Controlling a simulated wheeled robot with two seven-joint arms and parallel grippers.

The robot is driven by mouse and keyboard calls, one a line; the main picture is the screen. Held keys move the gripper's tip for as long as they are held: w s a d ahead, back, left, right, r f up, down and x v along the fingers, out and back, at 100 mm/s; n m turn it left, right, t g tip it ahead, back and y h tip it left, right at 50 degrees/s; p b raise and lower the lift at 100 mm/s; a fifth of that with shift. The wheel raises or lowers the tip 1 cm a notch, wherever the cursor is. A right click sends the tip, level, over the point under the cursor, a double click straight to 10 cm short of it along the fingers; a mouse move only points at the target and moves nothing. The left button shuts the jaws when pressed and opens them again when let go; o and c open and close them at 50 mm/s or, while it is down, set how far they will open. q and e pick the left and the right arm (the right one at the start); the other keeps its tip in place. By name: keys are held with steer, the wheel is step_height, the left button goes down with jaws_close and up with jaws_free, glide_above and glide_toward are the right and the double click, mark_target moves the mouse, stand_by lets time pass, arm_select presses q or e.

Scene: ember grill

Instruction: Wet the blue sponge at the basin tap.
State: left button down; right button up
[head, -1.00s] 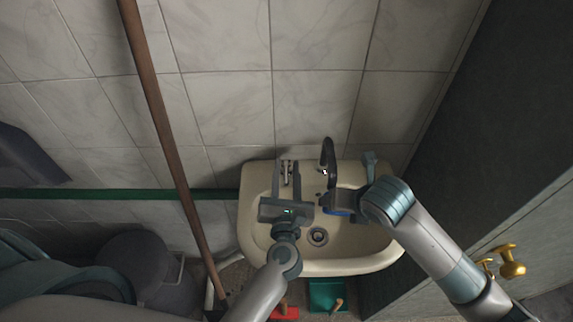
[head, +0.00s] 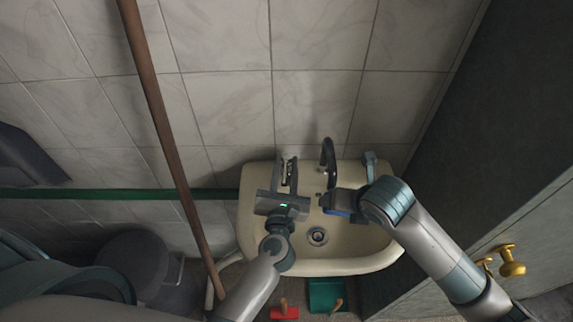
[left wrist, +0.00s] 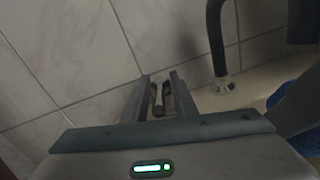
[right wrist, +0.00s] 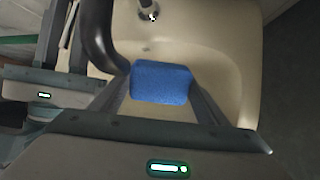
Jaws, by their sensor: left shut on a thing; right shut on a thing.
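The blue sponge (right wrist: 160,82) is held between the fingers of my right gripper (right wrist: 163,88), over the cream basin (head: 320,268). In the head view only a blue edge of the sponge (head: 337,212) shows below the gripper. The dark curved tap (head: 328,155) rises at the back of the basin; its spout is close to the sponge in the right wrist view. No water stream is visible. My left gripper (head: 286,172) is shut on a small metal tap handle (left wrist: 158,98) left of the spout.
The drain (head: 317,236) lies in the bowl. A brown pole (head: 158,110) leans at the left over a green wall strip (head: 100,194). A dark bin (head: 135,265), red (head: 285,313) and green (head: 325,293) items stand below. Brass knobs (head: 510,262) are at right.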

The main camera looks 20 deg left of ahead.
arm_select(q)
steer(key=shift+a+m+h, duration=0.2)
steer(key=shift+m+h, duration=0.45)
steer(key=shift+h, duration=0.25)
steer(key=shift+a+m+h, duration=0.15)
steer(key=shift+m+h, duration=0.5)
steer(key=shift+h, duration=0.25)
steer(key=c, duration=1.8)
jaws_free()
steer(key=shift+s, duration=0.2)
steer(key=s, duration=1.1)
steer(key=shift+s, duration=0.35)
